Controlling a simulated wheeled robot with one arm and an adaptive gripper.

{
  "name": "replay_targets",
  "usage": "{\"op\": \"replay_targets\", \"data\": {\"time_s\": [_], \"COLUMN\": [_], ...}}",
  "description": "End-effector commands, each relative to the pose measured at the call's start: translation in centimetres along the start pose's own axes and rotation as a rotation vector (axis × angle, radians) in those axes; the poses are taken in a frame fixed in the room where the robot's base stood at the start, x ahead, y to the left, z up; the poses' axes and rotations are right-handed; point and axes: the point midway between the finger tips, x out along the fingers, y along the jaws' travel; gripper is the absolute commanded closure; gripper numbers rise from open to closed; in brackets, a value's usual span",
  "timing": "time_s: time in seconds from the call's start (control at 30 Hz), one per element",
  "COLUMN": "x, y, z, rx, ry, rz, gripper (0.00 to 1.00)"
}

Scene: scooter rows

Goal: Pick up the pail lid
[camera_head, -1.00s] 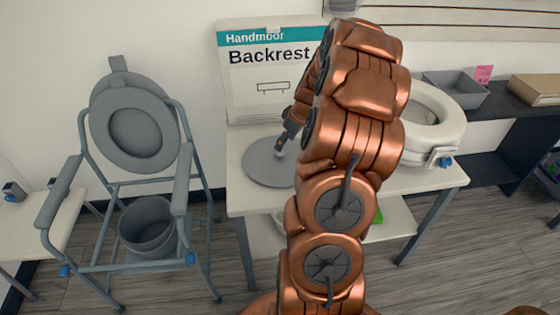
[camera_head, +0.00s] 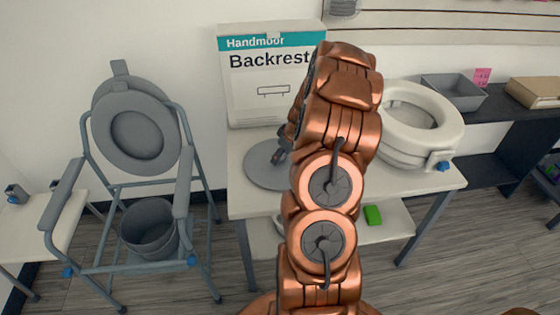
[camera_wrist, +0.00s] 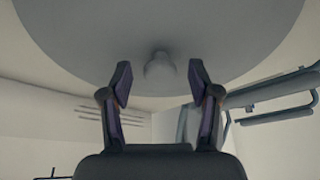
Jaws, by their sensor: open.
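The pail lid (camera_head: 262,172) is a flat grey disc lying on the white table, in front of the Backrest box. Its right part is hidden behind my arm in the head view. In the wrist view the lid (camera_wrist: 235,30) fills the top of the picture, with a small round knob (camera_wrist: 160,69) near its lower middle. My gripper (camera_wrist: 160,84) is open, with one finger on each side of the knob and visible gaps to it. In the head view my gripper (camera_head: 281,155) is mostly hidden by the arm, just over the lid.
The Backrest box (camera_head: 265,95) stands behind the lid. A raised toilet seat (camera_head: 415,125) sits at the table's right. A grey commode chair (camera_head: 133,130) with a pail (camera_head: 150,228) stands to the left. A green item (camera_head: 372,215) lies on the lower shelf.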

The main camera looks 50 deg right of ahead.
Motion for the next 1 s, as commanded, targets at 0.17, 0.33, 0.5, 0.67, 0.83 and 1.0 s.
{"op": "replay_targets", "data": {"time_s": [0.17,0.33,0.5,0.67,0.83,1.0], "x": [0.33,0.33,0.32,0.33,0.33,0.33], "y": [-0.01,-0.01,-0.01,-0.01,-0.01,-0.02], "z": [0.02,0.02,0.01,0.02,0.02,0.02], "rx": [-0.001,-0.001,0.000,0.000,0.000,0.000], "ry": [0.000,0.000,0.000,0.000,0.000,-0.001], "rz": [0.000,0.000,0.000,0.000,0.000,0.000], "gripper": [0.39,0.46,0.64,0.80,0.98,1.00]}}
